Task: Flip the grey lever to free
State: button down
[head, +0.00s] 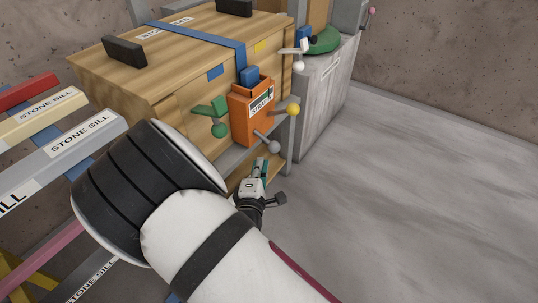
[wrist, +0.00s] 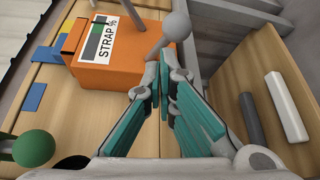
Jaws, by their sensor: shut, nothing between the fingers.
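The grey lever (head: 273,146) sticks out from the lower front of the orange box (head: 243,122) labelled "STRAP" and slopes down to a round grey ball. In the wrist view the grey lever's ball (wrist: 176,26) shows at the top centre, just beyond the fingertips. My gripper (head: 262,164) is shut and empty, a little below the lever in the head view. In the wrist view my gripper's teal-padded fingers (wrist: 161,66) meet near the lever's stem; I cannot tell whether they touch it.
A green-ball lever (head: 219,130), a yellow-ball lever (head: 293,109) and a white-ball lever (head: 299,65) stand close around the box. The wooden crate (head: 130,72) with a blue strap (head: 205,36) is behind. Labelled sill bars (head: 60,145) are at left. The floor (head: 430,170) at right is clear.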

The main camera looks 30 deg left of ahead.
aim_at(265, 141)
jog(key=shift+s+a+f+n+g+y, duration=0.15)
jog(key=shift+s+a+f+n, duration=0.05)
jog(key=shift+s+f, duration=0.25)
jog(key=shift+s+a+f+n+g+y, duration=0.2)
jog(key=shift+s+f, duration=0.1)
jog(key=shift+f, duration=0.2)
jog(key=b+x, duration=0.3)
jog(key=x, duration=0.7)
jog(key=shift+b, duration=0.35)
jog(key=shift+r+p, duration=0.2)
jog(key=shift+p, duration=0.2)
